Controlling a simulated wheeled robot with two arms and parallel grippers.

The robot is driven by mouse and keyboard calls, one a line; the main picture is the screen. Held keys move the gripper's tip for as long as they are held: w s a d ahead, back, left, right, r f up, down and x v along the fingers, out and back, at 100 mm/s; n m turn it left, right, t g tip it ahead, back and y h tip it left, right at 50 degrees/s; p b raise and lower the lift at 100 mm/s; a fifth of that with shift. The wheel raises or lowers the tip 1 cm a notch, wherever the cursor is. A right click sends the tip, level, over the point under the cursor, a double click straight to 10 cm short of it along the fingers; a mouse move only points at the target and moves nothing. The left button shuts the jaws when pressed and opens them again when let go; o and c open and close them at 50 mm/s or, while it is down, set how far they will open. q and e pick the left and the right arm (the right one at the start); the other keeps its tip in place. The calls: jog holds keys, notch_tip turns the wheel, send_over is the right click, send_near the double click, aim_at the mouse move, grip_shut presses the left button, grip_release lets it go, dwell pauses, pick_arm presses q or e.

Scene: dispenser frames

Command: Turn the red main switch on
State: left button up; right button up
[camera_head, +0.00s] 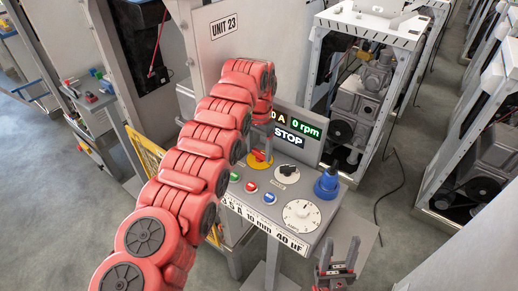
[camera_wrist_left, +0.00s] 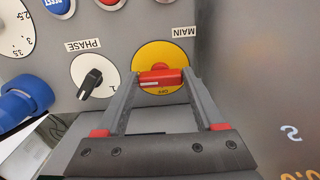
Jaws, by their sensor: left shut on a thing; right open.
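The red main switch (camera_head: 259,156) is a red handle on a yellow disc, on the sloped grey panel below the display. In the left wrist view the red handle (camera_wrist_left: 160,77) lies crosswise on the yellow disc (camera_wrist_left: 158,53), with an OFF mark beside it and a MAIN label above. My left gripper (camera_wrist_left: 161,79) is shut on the handle, one finger at each end. In the head view my red left arm hides most of that gripper. My right gripper (camera_head: 338,262) is open and empty, below and in front of the panel.
The panel (camera_head: 283,238) also carries a black PHASE knob (camera_head: 288,171), a white dial (camera_head: 301,215), a blue knob (camera_head: 327,184) and several buttons. Machine frames stand on the right.

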aim_at(260, 152)
pick_arm(q)
jog(key=o, duration=1.4)
jog(key=shift+r, duration=0.1)
jog(key=shift+r, duration=0.3)
notch_tip(260, 152, up, 3)
jog(key=shift+d+f+p, duration=0.15)
jog(key=shift+f+p, duration=0.05)
jog(key=shift+p, duration=0.35)
notch_tip(260, 152, up, 14)
jog(key=p, duration=1.4)
